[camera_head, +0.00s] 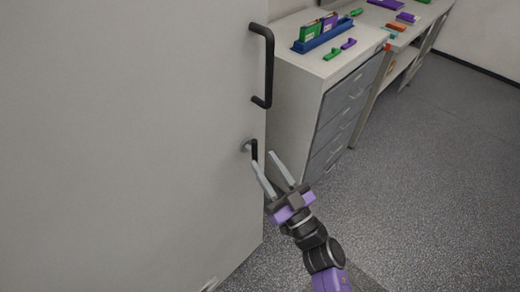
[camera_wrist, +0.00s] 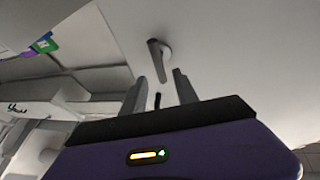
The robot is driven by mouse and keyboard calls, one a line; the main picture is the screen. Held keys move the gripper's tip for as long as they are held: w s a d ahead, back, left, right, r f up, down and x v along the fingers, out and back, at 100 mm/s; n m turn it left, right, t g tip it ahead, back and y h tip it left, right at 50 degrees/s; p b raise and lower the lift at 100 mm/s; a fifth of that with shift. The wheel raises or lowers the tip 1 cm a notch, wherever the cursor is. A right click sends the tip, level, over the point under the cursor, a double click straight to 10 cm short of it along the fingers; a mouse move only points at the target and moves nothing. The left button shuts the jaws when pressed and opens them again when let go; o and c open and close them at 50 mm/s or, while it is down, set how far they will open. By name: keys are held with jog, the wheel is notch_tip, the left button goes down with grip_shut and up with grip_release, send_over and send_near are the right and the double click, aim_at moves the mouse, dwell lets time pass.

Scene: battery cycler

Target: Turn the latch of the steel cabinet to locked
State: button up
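The steel cabinet (camera_head: 130,130) is the large pale panel filling the left of the head view. Its latch (camera_head: 253,149) has a round grey base and a short dark lever that hangs downward, low near the panel's right edge. In the wrist view the latch (camera_wrist: 158,60) stands just beyond the fingertips, its lever end in line with the gap between them. My gripper (camera_head: 264,158) is open and empty, its fingertips close to the latch's lower end. The gripper also shows in the wrist view (camera_wrist: 159,76). Whether a finger touches the lever I cannot tell.
A long black handle (camera_head: 268,65) juts from the cabinet above the latch. A drawer unit (camera_head: 310,95) stands right behind it, with a blue tray (camera_head: 322,38) and small coloured parts on top. The grey floor (camera_head: 430,180) at right is clear.

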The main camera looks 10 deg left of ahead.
aim_at(256, 151)
jog(key=shift+x, duration=2)
grip_shut()
